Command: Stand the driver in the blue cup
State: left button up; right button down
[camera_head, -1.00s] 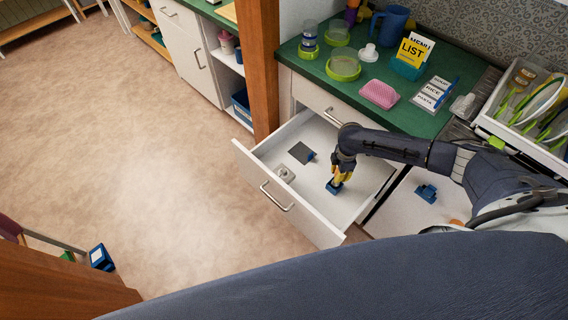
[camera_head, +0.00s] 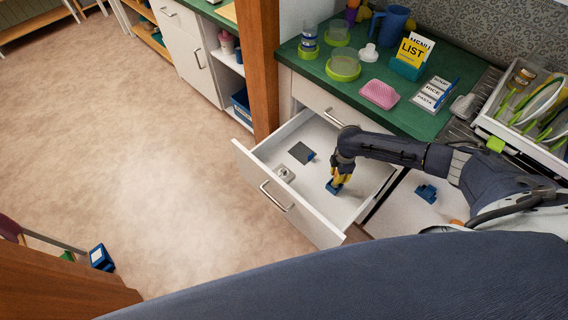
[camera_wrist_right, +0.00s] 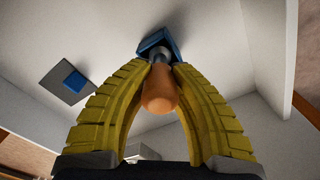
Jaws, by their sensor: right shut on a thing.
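My right gripper (camera_head: 339,178) points down inside the open white drawer (camera_head: 298,221). In the right wrist view its yellow fingers (camera_wrist_right: 160,82) are shut on the driver's orange handle (camera_wrist_right: 160,92). The driver's short grey shaft runs from the handle to a small blue square-edged holder (camera_wrist_right: 153,42), which looks like the blue cup. I cannot tell how deep the tip sits in it. In the head view this blue holder (camera_head: 333,188) shows just below the fingers, at the drawer floor, and the driver is mostly hidden. My left gripper is not in view.
The drawer also holds a grey plate with a blue block (camera_head: 301,153) and a small pale fitting (camera_head: 285,174). Another blue piece (camera_head: 426,193) lies on the white surface at right. A blue mug (camera_head: 390,24) and a pink sponge (camera_head: 379,94) are on the green counter.

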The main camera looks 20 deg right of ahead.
jog(key=shift+f, duration=0.6)
jog(key=c, duration=1.2)
grip_release()
